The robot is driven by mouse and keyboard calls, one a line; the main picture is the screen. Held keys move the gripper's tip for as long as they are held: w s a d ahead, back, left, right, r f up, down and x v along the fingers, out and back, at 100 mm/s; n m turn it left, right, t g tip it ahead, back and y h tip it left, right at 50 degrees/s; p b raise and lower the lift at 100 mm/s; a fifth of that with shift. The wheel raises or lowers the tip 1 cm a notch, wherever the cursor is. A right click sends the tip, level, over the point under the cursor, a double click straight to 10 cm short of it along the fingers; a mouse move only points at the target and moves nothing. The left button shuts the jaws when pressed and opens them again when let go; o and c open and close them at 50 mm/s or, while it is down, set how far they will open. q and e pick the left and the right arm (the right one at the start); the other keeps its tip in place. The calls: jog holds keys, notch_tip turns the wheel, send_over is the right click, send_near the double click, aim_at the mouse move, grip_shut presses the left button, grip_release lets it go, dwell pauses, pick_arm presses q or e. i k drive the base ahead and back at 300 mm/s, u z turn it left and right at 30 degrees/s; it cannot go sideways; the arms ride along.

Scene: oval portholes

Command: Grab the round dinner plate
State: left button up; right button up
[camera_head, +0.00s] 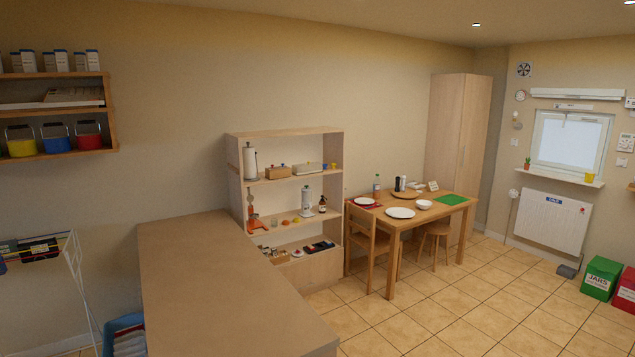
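A round white dinner plate (401,213) lies flat on the wooden dining table (447,211), near its front edge. A smaller white round plate (364,201) lies on a red mat at the table's left end. A white bowl (424,204) stands just right of the larger plate. The table is well away from me, across the room and to the right of the shelf. Neither of my grippers is in view.
A bare brown counter (215,275) fills the near middle. An open shelf unit (238,205) stands behind it. A chair (366,243) and a stool (434,236) stand at the table. The tiled floor (450,310) at front right is clear.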

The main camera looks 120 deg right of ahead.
aim_at(399, 212)
jog(key=z, duration=4.95)
jog(key=i, duration=6.15)
jog(key=u, duration=0.45)
jog(key=i, duration=1.05)
jog(key=u, duration=0.05)
